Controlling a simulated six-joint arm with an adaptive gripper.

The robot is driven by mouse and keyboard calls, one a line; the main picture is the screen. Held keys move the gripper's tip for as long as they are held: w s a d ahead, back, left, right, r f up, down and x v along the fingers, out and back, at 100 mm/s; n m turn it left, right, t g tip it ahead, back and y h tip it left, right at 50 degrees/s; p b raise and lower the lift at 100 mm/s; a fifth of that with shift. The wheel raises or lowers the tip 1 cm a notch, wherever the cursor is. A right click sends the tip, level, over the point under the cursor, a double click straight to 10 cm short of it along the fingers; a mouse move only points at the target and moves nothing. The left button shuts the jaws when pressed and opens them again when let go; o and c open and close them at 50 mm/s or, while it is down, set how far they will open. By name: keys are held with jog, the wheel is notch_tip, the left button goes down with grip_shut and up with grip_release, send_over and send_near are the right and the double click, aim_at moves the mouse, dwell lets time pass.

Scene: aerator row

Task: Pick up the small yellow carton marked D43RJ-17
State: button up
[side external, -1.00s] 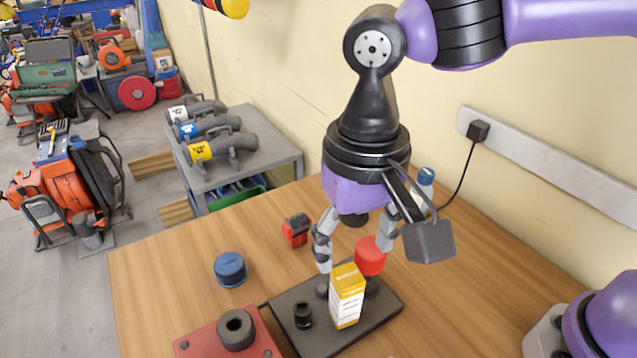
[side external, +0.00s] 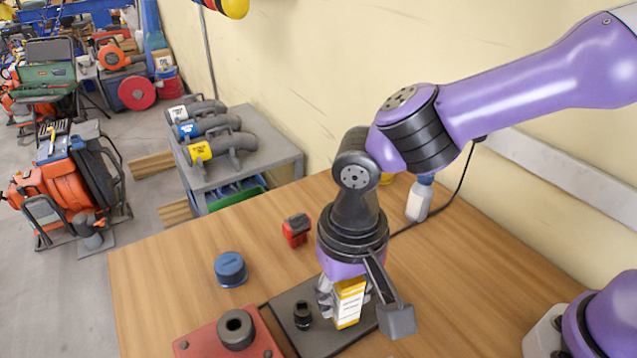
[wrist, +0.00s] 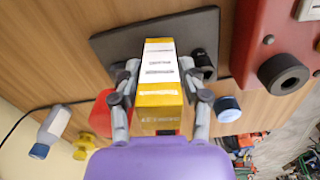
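The yellow carton (side external: 348,303), with white label panels, stands upright on the dark flat plate (side external: 308,345). Its printing is too small to read. In the wrist view the carton (wrist: 160,78) rises between my gripper's fingers (wrist: 160,72). My gripper (side external: 345,294) is low over the carton in the side view, with one finger on each side of it. The fingers look spread, with narrow gaps to the carton's sides. The side view partly hides the far finger.
A black knob (side external: 303,315) stands on the plate beside the carton. A red object (wrist: 106,108) is close behind a finger in the wrist view. A red block with a dark ring (side external: 236,330), a blue cap (side external: 230,269) and a white bottle (side external: 419,200) stand around.

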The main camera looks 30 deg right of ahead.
grip_shut()
